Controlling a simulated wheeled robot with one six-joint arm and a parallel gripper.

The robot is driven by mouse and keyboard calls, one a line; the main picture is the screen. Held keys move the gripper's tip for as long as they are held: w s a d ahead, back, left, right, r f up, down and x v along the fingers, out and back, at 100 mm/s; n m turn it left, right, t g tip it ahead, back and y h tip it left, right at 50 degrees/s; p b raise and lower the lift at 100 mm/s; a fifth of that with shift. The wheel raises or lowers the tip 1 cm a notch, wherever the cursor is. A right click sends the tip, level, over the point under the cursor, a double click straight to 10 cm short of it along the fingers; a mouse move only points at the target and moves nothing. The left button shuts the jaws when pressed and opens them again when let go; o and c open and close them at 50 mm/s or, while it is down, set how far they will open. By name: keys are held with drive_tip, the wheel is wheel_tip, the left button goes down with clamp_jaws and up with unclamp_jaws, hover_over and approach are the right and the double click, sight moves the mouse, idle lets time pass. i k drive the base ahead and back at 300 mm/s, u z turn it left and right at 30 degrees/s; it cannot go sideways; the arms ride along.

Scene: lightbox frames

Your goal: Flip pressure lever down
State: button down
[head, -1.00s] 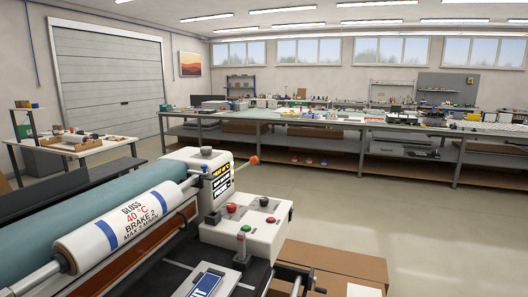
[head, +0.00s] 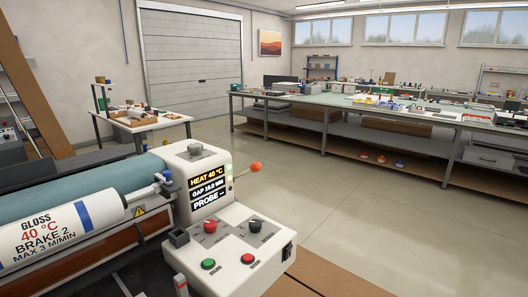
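The laminator's white end housing (head: 196,160) stands left of centre in the head view. A thin lever with an orange ball knob (head: 255,167) sticks out from its right side, angled slightly up to the right. It looks like the pressure lever; no label on it is readable. A dark display (head: 207,190) beside it reads HEAT 40 °C, GAP 10.0 MM and PROBE with dashes. My gripper is not in view, and nothing touches the lever.
A lower control box (head: 231,246) carries a red knob, a black knob, and green and red buttons. A roll marked GLOSS 40 °C (head: 60,235) lies at left. A long workbench (head: 340,98) stands behind. Open floor (head: 330,195) lies right of the machine.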

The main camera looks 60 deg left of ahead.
sight(255, 167)
drive_tip(key=u, duration=0.35)
drive_tip(key=i, duration=0.85)
drive_tip(key=u, duration=1.5)
drive_tip(key=i, duration=0.65)
drive_tip(key=u, duration=0.55)
